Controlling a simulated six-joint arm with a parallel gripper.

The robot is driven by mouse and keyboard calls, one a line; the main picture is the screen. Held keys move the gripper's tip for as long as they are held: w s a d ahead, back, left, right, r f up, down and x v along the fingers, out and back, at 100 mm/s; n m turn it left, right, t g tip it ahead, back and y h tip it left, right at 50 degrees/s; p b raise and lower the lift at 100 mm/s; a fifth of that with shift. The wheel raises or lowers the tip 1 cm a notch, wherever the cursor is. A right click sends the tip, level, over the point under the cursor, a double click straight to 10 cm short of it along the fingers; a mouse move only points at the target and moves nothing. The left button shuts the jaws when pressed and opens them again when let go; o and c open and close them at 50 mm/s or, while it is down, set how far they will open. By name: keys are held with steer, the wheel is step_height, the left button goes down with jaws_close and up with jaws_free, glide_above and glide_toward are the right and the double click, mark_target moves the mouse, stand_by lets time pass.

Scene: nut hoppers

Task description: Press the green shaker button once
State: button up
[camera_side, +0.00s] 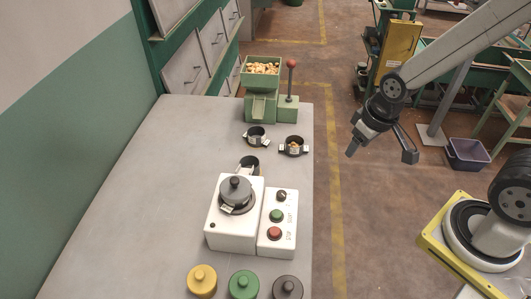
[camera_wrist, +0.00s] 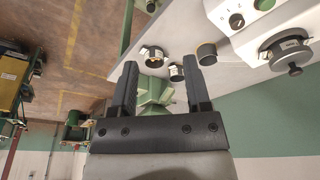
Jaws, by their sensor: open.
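The green button (camera_side: 276,215) is on the white control panel (camera_side: 287,190), between a black knob (camera_side: 281,196) and a red button (camera_side: 274,233). The panel sits beside the white shaker unit (camera_side: 212,222), which carries a dark lidded pot (camera_side: 235,190). In the wrist view a green button (camera_wrist: 264,4) shows at the top edge, partly cut off, near the black knob (camera_wrist: 236,20). My gripper (camera_side: 382,152) is open and empty in the air, right of the table and well away from the button. Its two fingers also show in the wrist view (camera_wrist: 160,78).
A green hopper (camera_side: 262,88) of nuts with a red-knobbed lever (camera_side: 291,64) stands at the table's far end. Dark cups (camera_side: 255,137) (camera_side: 293,146) (camera_side: 249,165) stand between hopper and shaker. Yellow (camera_side: 202,281), green (camera_side: 243,285) and dark (camera_side: 287,288) knobbed lids are at the front. The table's left side is clear.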

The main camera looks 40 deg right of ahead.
jaws_close()
stand_by(1.4)
